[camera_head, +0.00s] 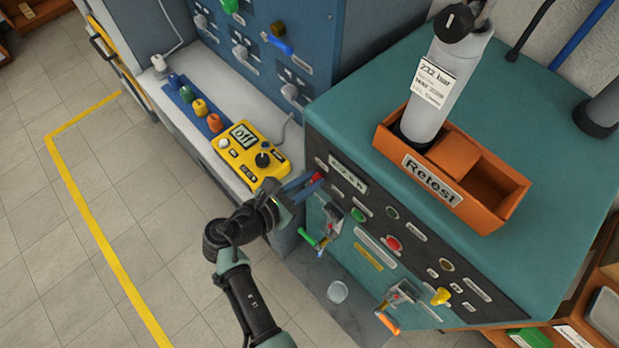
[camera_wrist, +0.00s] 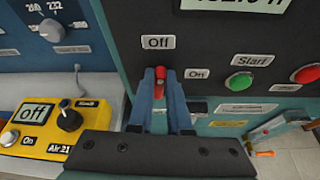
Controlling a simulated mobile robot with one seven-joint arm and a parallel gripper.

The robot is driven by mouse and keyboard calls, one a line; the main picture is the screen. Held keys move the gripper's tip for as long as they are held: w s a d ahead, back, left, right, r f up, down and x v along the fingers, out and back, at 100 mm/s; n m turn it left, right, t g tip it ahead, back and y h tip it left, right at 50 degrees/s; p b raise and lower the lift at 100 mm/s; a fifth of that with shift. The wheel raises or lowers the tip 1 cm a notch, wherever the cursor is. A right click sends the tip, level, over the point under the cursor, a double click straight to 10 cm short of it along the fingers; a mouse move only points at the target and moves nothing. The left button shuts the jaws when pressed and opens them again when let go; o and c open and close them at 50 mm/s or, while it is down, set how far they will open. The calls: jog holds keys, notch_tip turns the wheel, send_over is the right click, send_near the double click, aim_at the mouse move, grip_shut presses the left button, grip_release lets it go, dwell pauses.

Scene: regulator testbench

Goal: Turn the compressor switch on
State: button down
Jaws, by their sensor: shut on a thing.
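The compressor switch is a small red lever (camera_wrist: 163,73) on the dark control strip of the teal machine. In the wrist view it points upward, below the "Off" label (camera_wrist: 158,42) and left of the "On" label (camera_wrist: 197,74). In the head view its red tip (camera_head: 317,176) shows at the strip's left end. My gripper (camera_wrist: 162,82) has one blue finger on each side of the lever and is shut on it. In the head view my gripper (camera_head: 309,184) reaches the panel from the left. The lever's base is hidden between the fingers.
A yellow meter (camera_head: 250,156) reading "off" sits left of my gripper on the pale bench. Right of the switch are a green button (camera_head: 357,215) and a red button (camera_head: 393,243). An orange "Retest" box (camera_head: 455,185) holding a grey cylinder stands on the machine.

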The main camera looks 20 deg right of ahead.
jog(key=m+t+b, duration=0.2)
jog(key=m+b, duration=0.2)
jog(key=b, duration=0.2)
jog(key=s+f+m+t+b, duration=0.1)
jog(key=m+t+b, duration=0.1)
jog(key=m+b, duration=0.2)
jog(key=f+m+t+b, duration=0.1)
jog(key=m+b, duration=0.3)
jog(key=b, duration=0.5)
jog(key=shift+s+d+f+t+h, duration=0.1)
jog(key=shift+s+d+t+h, duration=0.2)
jog(key=shift+t, duration=0.5)
jog(key=shift+m+b, duration=0.35)
jog(key=shift+m, duration=0.05)
jog(key=shift+r, duration=0.2)
jog(key=c, duration=0.9)
grip_release()
jog(key=shift+o, duration=0.2)
jog(key=b+v, duration=0.1)
jog(key=v, duration=1.2)
jog(key=shift+f, duration=0.15)
